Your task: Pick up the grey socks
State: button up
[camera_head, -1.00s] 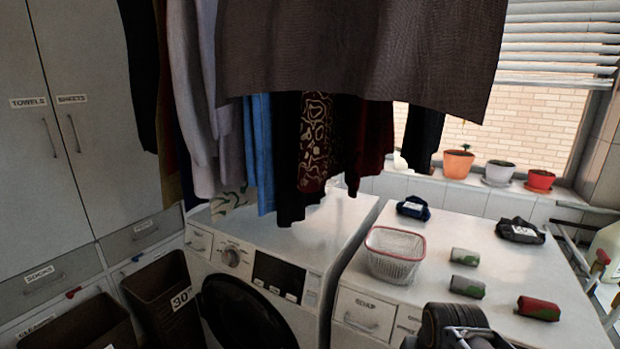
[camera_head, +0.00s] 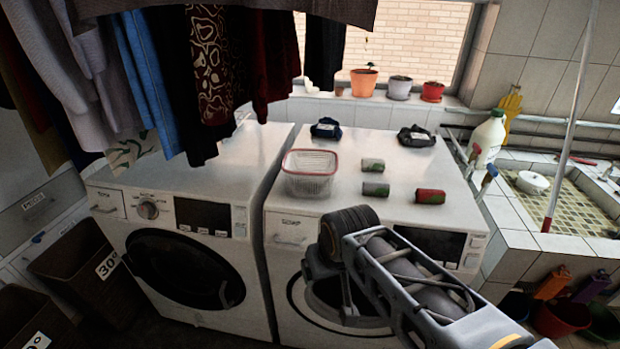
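Two small rolled bundles with grey-green colouring, the upper one (camera_head: 373,164) and the lower one (camera_head: 376,189), lie on the right washing machine's white top (camera_head: 345,205). A dark grey or black bundle with a pale label (camera_head: 416,136) lies farther back. I cannot tell for certain which of these are the grey socks. My arm reaches in from the lower right, in front of the right machine, apart from the bundles. I cannot make out my gripper's fingertips.
A red-rimmed wire basket (camera_head: 309,173), a dark blue bundle (camera_head: 325,128) and a red-green roll (camera_head: 430,196) share the machine top. Clothes (camera_head: 208,70) hang over the left machine. A tiled sink (camera_head: 570,205) and a white bottle (camera_head: 487,138) are at the right.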

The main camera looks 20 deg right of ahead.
aim_at(372, 189)
jog(key=u, duration=1)
jog(key=i, duration=0.8)
jog(key=z, duration=2.6)
